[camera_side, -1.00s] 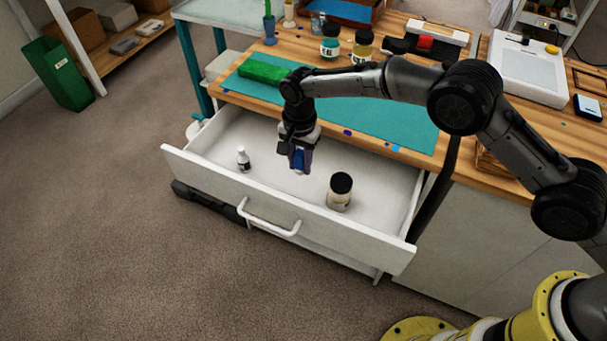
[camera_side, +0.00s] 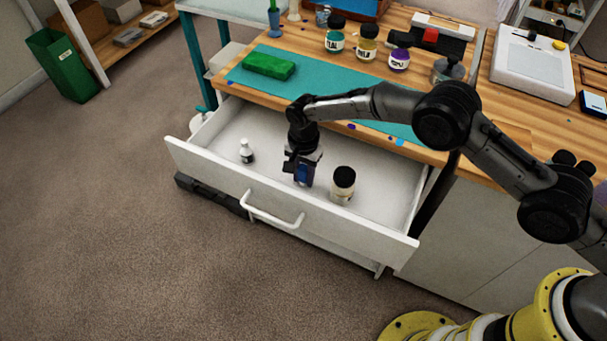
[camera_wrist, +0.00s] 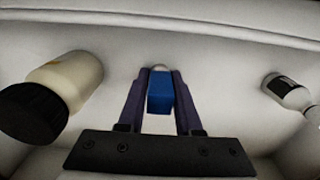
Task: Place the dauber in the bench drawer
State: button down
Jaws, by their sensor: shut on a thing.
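The bench drawer (camera_side: 240,188) is pulled open below the worktop. My gripper (camera_side: 303,181) is down inside it, between a small white bottle and a black-lidded jar. In the wrist view my gripper (camera_wrist: 157,92) is shut on the dauber (camera_wrist: 160,95), which shows as a blue block with a pale end. In the side view the dauber (camera_side: 302,173) is a small blue patch between the fingers, mostly hidden by them. I cannot tell whether its lower end touches the drawer floor.
In the drawer, the white bottle (camera_side: 247,151) stands left of my gripper and the jar (camera_side: 343,185) stands close on its right. The drawer's front wall with its handle (camera_side: 272,210) is near. A green block (camera_side: 269,66) and several jars are on the bench.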

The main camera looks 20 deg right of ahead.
aim_at(304, 168)
jog(key=c, duration=0.6)
grip_release()
notch_tip(304, 168, up, 12)
jog(key=shift+r, duration=0.15)
